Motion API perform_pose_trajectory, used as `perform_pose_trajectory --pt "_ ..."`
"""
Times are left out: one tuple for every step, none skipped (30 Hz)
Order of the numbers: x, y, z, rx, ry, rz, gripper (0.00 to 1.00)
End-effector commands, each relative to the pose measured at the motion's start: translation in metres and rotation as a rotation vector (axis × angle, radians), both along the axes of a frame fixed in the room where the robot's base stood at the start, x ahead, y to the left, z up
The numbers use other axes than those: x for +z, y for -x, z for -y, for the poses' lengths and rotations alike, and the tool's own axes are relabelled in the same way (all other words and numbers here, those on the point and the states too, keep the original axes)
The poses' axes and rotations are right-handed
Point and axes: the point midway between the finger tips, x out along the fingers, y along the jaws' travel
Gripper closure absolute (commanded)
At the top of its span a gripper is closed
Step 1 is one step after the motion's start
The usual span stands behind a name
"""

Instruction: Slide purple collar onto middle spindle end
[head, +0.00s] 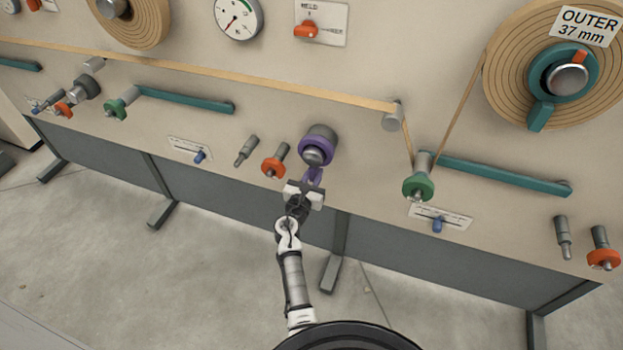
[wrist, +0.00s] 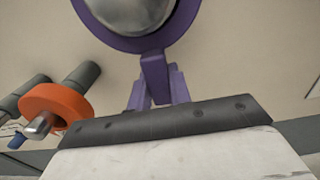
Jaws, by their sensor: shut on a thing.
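The purple collar (head: 329,149) is at the middle spindle end (head: 313,157), low on the panel. Its ring surrounds the rounded silver end, with the spindle's darker grey body behind it. In the wrist view the collar (wrist: 105,30) shows at the top, around the silver end (wrist: 135,10); the ring's upper part is cut off. My gripper (head: 312,180) is just below the ring, shut on the collar's purple tab (wrist: 155,78). The dark gripper body hides the lower part of the grip. How deep the collar sits on the spindle I cannot tell.
An orange-ringed peg (head: 273,167) and a bare grey peg (head: 246,150) stick out just left of the collar. A green-ringed roller (head: 418,187) guides the tan strip at right. A roll with a teal collar (head: 540,105) is at upper right. Open floor lies in front.

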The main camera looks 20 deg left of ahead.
Motion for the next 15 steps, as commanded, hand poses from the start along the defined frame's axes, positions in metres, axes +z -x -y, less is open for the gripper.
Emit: perform_pose_trajectory --pt "0.001 0.004 -0.001 0.002 0.001 0.000 1.00" --pt "0.001 0.006 -0.001 0.002 0.001 0.000 1.00" --pt "0.001 0.010 -0.001 0.002 0.001 0.001 1.00" --pt "0.002 0.013 -0.001 0.002 0.001 0.001 1.00" --pt "0.002 0.016 -0.001 0.002 0.001 0.001 1.00" --pt "0.001 0.020 -0.001 0.001 0.001 0.000 1.00" --pt "0.002 0.024 -0.001 0.001 0.001 0.000 1.00" --pt "0.002 0.027 -0.001 0.002 0.000 0.001 1.00" --pt "0.001 0.032 -0.002 0.002 0.000 0.000 1.00" --pt "0.001 0.035 -0.002 0.002 0.000 0.000 1.00" --pt "0.001 0.038 -0.002 0.002 0.000 0.000 1.00" --pt "0.002 0.042 -0.002 0.001 -0.001 0.001 1.00" --pt "0.001 0.046 -0.002 0.001 0.000 0.000 1.00" --pt "0.001 0.049 -0.002 0.001 0.000 0.000 1.00" --pt "0.002 0.054 -0.002 0.002 0.000 0.000 1.00"
